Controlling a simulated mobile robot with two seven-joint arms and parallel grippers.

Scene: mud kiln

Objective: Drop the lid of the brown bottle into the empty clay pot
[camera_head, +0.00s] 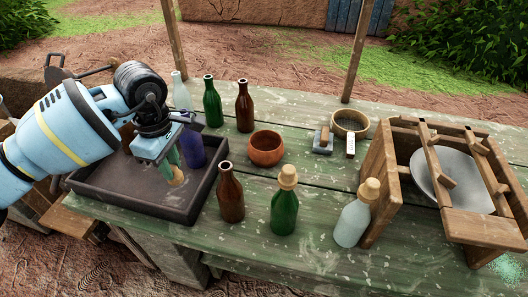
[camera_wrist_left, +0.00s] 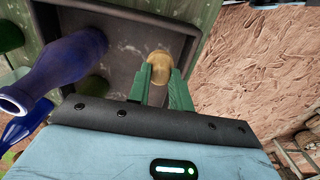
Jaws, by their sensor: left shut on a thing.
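My left gripper (camera_head: 172,172) points down over the dark tray and is shut on a tan cork lid (camera_head: 177,180). In the left wrist view, the lid (camera_wrist_left: 160,64) sits between the green fingertips of the gripper (camera_wrist_left: 160,82). The front brown bottle (camera_head: 231,195) stands upright right of the tray with an open mouth. Another open brown bottle (camera_head: 244,107) stands farther back. The clay pot (camera_head: 265,149) is a small round reddish-brown bowl, right of the gripper and apart from it; its inside looks empty. My right gripper is not in view.
The dark tray (camera_head: 122,199) holds a blue bottle (camera_head: 191,148). A green bottle (camera_head: 285,207) and a pale bottle (camera_head: 353,220), both corked, stand at the front. An open green bottle (camera_head: 212,105) stands behind. A wooden rack (camera_head: 375,175) with a plate is at right.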

